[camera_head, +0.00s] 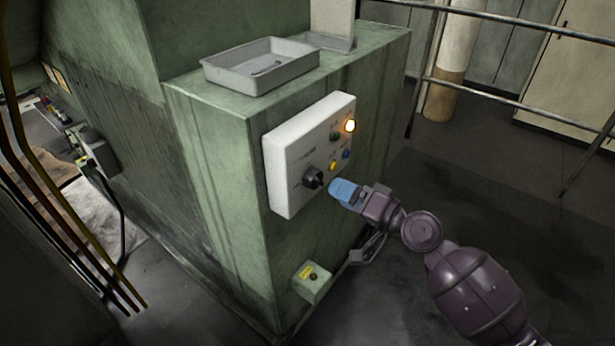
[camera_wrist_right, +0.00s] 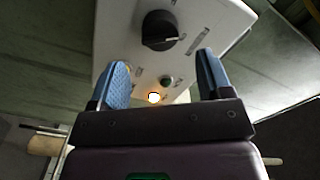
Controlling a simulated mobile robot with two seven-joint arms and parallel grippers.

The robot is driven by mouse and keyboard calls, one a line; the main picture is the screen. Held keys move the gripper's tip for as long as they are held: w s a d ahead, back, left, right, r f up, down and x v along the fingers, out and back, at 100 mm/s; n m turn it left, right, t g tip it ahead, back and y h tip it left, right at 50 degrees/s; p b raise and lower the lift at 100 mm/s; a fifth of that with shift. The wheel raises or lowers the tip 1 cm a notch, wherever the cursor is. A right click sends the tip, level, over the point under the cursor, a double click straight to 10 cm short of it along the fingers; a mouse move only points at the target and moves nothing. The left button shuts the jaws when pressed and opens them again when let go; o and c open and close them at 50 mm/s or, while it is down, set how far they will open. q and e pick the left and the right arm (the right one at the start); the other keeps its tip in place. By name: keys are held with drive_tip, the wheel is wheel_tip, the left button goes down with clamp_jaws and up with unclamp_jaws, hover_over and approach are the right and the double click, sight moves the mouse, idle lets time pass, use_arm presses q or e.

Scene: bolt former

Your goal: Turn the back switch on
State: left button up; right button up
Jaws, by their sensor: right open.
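A white control panel (camera_head: 293,160) is mounted on the side of the green machine. A black rotary switch (camera_head: 313,178) sits low on its face; it also shows in the right wrist view (camera_wrist_right: 159,30), with its light pointer mark toward the right of that picture. A lamp (camera_head: 350,126) at the panel's upper right glows orange. My right gripper (camera_head: 340,190) is just right of the rotary switch, close to the panel. In the right wrist view its blue fingers (camera_wrist_right: 165,80) are apart with nothing between them, and the switch lies beyond the fingertips. My left gripper is not seen.
Small coloured buttons (camera_head: 334,166) sit on the panel near my right gripper. A small green box (camera_head: 312,282) with a yellow label juts out below. A grey tray (camera_head: 261,66) rests on the machine top. Metal railings (camera_head: 470,88) stand at the back right. The floor at right is clear.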

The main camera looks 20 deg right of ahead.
drive_tip(key=shift+v, duration=1)
